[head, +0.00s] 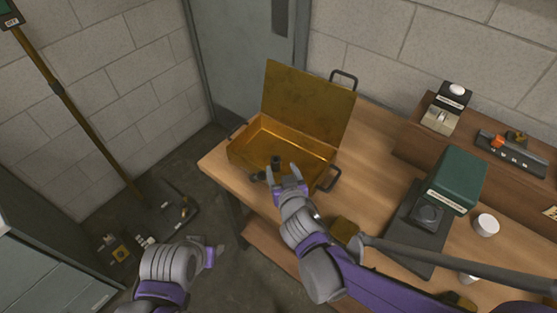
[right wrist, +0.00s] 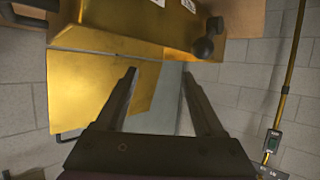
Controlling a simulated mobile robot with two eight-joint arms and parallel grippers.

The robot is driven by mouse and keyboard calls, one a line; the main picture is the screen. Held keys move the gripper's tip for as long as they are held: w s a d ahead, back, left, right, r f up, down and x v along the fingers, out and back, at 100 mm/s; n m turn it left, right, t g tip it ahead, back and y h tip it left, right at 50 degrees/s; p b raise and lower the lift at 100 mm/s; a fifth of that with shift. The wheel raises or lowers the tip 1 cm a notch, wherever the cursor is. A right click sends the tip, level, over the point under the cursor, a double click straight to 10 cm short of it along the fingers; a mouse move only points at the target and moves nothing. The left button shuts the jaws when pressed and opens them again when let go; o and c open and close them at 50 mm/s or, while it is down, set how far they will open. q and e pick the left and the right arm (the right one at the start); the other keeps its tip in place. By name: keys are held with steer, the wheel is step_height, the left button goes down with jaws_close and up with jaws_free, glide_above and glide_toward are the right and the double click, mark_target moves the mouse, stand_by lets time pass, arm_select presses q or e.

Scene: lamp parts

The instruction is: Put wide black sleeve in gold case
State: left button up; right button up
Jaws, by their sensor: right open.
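The gold case (head: 240,151) lies open on the wooden table, its lid (head: 305,98) raised at the back. A small black cylindrical part (head: 276,161), apparently the sleeve, shows at the case's front side. A dark round part (right wrist: 202,47) and a short dark cylinder (right wrist: 214,26) show by the case in the right wrist view; I cannot tell whether they are inside it. My right gripper (head: 287,174) is open beside the black part, with nothing visible between its fingers (right wrist: 158,72). My left gripper (head: 211,253) is low, off the table's left side; its jaw opening is unclear.
A green-topped device (head: 455,178) on a black base and a white round piece (head: 487,225) stand to the right. A wooden shelf (head: 415,135) holds small devices. A dark handle (head: 333,180) sticks out from the case's right side. Bare tabletop lies right of the case.

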steer(key=s+d+m+g+h, duration=0.1)
steer(key=s+d+g, duration=0.1)
steer(key=s+d, duration=0.2)
steer(key=s+d+f+g+h, duration=0.1)
steer(key=s+d, duration=0.4)
steer(key=d, duration=0.2)
steer(key=s+d+m+g+h, duration=0.1)
steer(key=s+d+g, duration=0.1)
steer(key=s+d, duration=0.3)
steer(key=shift+s+d+f+m+g+h, duration=0.1)
steer(key=shift+d+f+m+g+h, duration=0.1)
steer(key=shift+d, duration=0.25)
steer(key=shift+d+f+m+g+h, duration=0.1)
steer(key=shift+d+h, duration=0.1)
steer(key=shift+d, duration=0.2)
steer(key=s, duration=0.2)
steer(key=s+g, duration=0.1)
steer(key=s, duration=0.1)
steer(key=s+d+f+g, duration=0.1)
steer(key=s, duration=0.1)
steer(key=shift+s+y, duration=0.4)
steer(key=shift+w, duration=0.1)
